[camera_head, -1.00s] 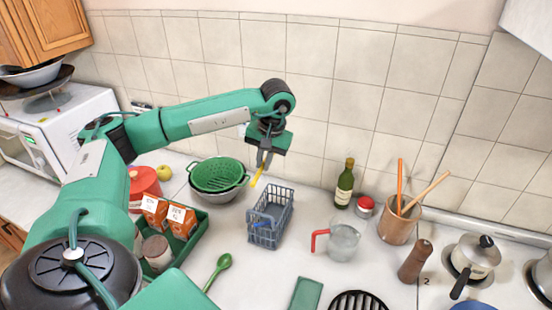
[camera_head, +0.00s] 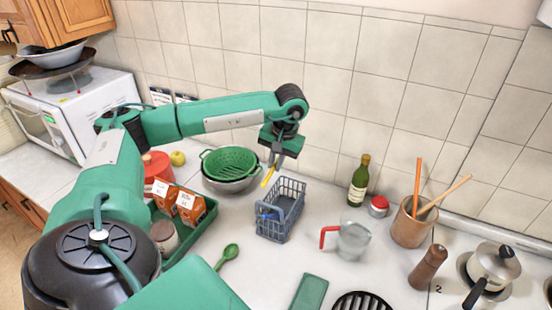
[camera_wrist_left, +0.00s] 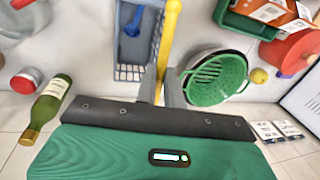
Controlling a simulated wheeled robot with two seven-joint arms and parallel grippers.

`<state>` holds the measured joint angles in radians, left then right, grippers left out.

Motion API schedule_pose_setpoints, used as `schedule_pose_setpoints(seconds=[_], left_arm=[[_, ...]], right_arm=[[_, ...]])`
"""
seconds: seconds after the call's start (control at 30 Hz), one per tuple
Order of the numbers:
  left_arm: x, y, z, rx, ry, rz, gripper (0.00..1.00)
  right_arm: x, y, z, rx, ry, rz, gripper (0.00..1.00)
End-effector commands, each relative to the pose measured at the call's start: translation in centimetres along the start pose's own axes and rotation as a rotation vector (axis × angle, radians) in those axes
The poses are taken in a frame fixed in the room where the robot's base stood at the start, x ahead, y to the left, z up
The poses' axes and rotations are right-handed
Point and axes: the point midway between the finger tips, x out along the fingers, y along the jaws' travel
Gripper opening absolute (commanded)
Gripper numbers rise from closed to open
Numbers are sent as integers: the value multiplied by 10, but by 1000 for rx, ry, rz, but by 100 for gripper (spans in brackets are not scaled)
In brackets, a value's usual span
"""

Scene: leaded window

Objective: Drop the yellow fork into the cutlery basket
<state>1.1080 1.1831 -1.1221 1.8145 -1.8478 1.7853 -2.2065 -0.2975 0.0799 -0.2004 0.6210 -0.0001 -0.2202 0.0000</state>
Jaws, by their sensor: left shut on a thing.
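The yellow fork (camera_head: 268,177) is held by my left gripper (camera_head: 274,163), above the counter at the back left of the basket. In the left wrist view the fork (camera_wrist_left: 169,38) is a long yellow bar between the fingers (camera_wrist_left: 161,88), which are shut on it. The cutlery basket (camera_head: 281,209) is a grey-blue open grid box on the counter, just right of and below the fork. It also shows in the left wrist view (camera_wrist_left: 129,72). A blue piece of cutlery (camera_head: 266,211) lies in the basket. My right gripper is not in view.
A green colander (camera_head: 231,162) in a metal bowl stands left of the basket. A measuring jug (camera_head: 353,241) with a red handle and a green bottle (camera_head: 359,181) stand to the right. A green spoon (camera_head: 230,252) lies in front.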

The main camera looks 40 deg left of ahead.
Motion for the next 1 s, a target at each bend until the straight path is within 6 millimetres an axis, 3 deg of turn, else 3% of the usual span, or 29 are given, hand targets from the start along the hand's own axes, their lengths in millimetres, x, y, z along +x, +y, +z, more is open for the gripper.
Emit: schedule_pose_setpoints(seconds=[0.17,0.2,0.33,0.73,0.87,1.0], left_arm=[[0,0,0,0,0,0,0],[0,0,0,0,0,0,12],[0,0,0,0,0,0,35],[-7,1,0,0,0,1,35],[-27,1,-1,0,4,2,35],[-60,1,-1,0,5,3,35]], right_arm=[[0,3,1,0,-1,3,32],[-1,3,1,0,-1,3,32],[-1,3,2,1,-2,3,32],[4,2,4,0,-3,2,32],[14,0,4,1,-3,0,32],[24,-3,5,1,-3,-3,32]])
